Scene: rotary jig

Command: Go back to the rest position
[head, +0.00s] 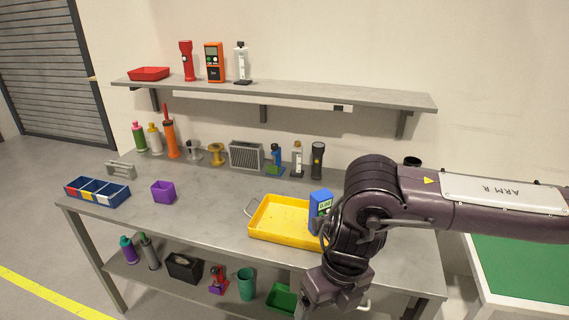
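My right arm comes in from the right, above the front right of the grey workbench (205,222). It bends downward, and its lower end is at the bottom of the picture, in front of the bench's edge. The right gripper's fingers are not visible there. My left arm and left gripper do not show. A yellow tray (262,229) lies on the bench just left of my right arm. A blue device with a light display (321,203) stands at the tray's right side, close to the arm and partly hidden by it.
A blue divided bin (97,203) and a purple cup (163,192) stand on the left of the bench. Several tools line the back. A wall shelf (280,94) holds a red tray (149,74). A green-topped table (521,268) stands at right. The front middle of the bench is clear.

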